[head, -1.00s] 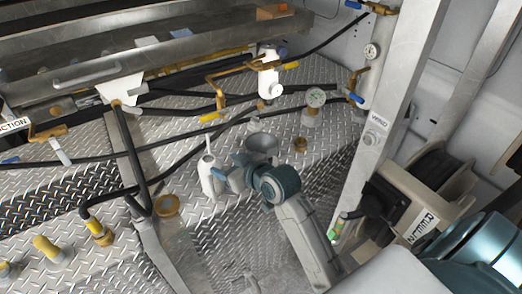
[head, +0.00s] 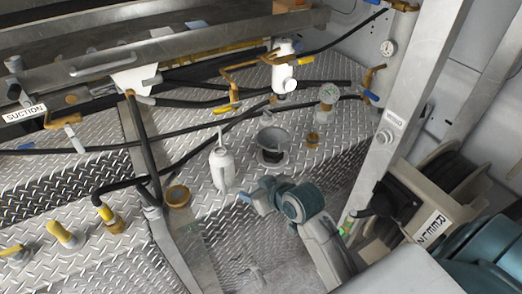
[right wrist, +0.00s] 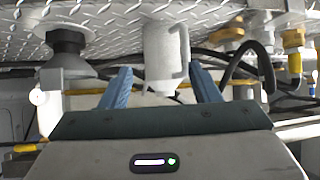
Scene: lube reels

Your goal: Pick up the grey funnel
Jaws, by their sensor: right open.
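The grey funnel (head: 272,139) stands wide mouth up on the diamond-plate deck, with a dark part below its cone. In the right wrist view the funnel (right wrist: 67,42) appears upside down at the upper left, outside the fingers. My right gripper (head: 248,197) is open and empty, in front of the funnel and apart from it. In the wrist view its blue fingers (right wrist: 157,88) point toward a white bottle (right wrist: 166,45), which stands beyond the tips. My left gripper is not in view.
The white bottle (head: 222,168) stands left of the funnel. Black hoses (head: 190,148) run behind. A metal post (head: 385,135) rises at the right.

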